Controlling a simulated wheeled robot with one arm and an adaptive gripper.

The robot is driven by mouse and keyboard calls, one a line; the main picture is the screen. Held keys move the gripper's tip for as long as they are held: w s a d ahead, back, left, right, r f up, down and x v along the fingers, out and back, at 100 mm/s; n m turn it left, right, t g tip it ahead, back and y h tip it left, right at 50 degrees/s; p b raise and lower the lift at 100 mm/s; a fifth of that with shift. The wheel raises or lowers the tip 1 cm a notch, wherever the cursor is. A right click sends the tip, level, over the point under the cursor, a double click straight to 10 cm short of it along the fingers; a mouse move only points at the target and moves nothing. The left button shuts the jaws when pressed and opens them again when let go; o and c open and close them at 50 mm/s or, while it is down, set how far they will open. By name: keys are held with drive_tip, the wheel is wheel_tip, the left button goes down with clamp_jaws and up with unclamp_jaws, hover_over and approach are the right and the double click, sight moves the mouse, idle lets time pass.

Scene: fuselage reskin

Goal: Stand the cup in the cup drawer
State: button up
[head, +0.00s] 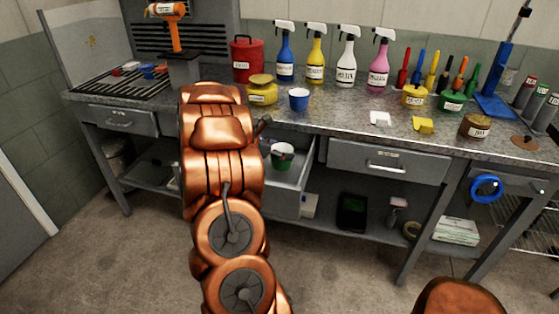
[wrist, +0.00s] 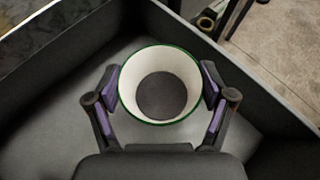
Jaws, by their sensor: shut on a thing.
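The cup (head: 281,158) is green outside and white inside, with a dark round bottom inside. In the wrist view the cup (wrist: 160,85) is seen from above, its green rim facing me, so it looks upright. My gripper (wrist: 160,92) is shut on the cup, one finger on each side. In the head view my copper arm hides most of the gripper. The cup is within the walls of the open drawer (head: 303,170), whose grey wall (wrist: 262,88) and bare floor (wrist: 55,115) show in the wrist view. I cannot tell whether the cup touches the floor.
A blue cup (head: 299,99) stands on the bench top (head: 340,122) above the drawer, near a yellow container (head: 262,90). Spray bottles (head: 347,58) line the back. A closed drawer (head: 388,162) is to the right. The drawer floor around the cup looks clear.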

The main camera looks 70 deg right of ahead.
sight(281, 161)
wheel_tip(281, 161, down, 4)
drive_tip(key=shift+f+p, duration=0.1)
drive_tip(key=shift+p, duration=0.25)
drive_tip(key=shift+f+b, duration=0.15)
drive_tip(key=shift+b, duration=0.15)
drive_tip(key=o, duration=1.1)
drive_tip(key=shift+c, duration=0.2)
drive_tip(key=shift+r+p, duration=0.2)
drive_tip(key=shift+p, duration=0.1)
drive_tip(key=shift+w+a, duration=0.15)
drive_tip(key=b+v, duration=0.2)
drive_tip(key=v, duration=0.9)
drive_tip(key=shift+a+r+b, duration=0.15)
drive_tip(key=shift+a+b, duration=0.1)
drive_tip(key=shift+b, duration=0.05)
drive_tip(key=shift+w, duration=0.2)
